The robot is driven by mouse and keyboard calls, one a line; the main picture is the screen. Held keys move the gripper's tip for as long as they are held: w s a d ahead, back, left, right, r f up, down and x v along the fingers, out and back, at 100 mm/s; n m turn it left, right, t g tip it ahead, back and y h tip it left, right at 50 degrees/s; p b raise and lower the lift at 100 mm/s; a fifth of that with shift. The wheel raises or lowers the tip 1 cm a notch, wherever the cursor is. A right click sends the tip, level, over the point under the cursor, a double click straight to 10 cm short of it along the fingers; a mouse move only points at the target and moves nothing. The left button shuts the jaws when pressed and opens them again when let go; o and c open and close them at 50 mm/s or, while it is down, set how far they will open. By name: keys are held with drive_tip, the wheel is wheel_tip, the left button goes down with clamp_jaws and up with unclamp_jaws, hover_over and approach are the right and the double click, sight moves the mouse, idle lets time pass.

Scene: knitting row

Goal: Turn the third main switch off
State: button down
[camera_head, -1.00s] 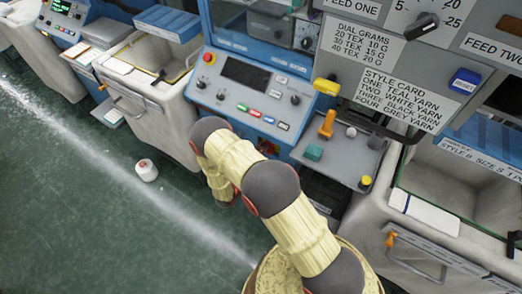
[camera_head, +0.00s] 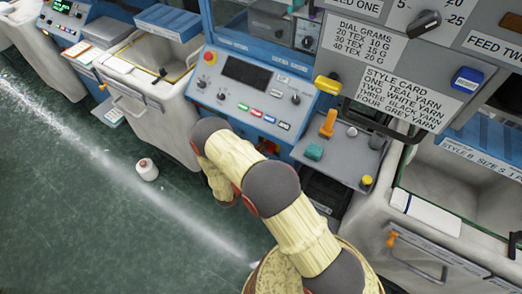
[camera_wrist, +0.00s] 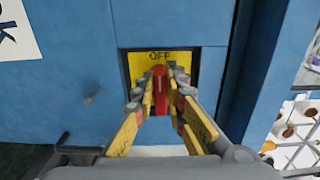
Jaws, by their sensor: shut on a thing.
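A red switch handle (camera_wrist: 160,92) stands upright on a yellow plate (camera_wrist: 137,66) set in a blue cabinet panel (camera_wrist: 75,60) in the wrist view. The word OFF is printed at the top of the plate, above the handle. My gripper (camera_wrist: 161,80) is shut on the red handle, with a finger on each side of it. The lower part of the plate is hidden by the fingers. In the head view my arm hides the gripper and most of the switch's surroundings.
A blue control panel (camera_head: 232,100) stands behind my arm. A grey shelf (camera_head: 340,165) holds small items to its right. Pale bins (camera_head: 150,75) flank the machine.

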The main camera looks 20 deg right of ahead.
drive_tip(key=c, duration=1.8)
unclamp_jaws()
drive_tip(key=v, duration=1.2)
drive_tip(key=shift+w, duration=0.1)
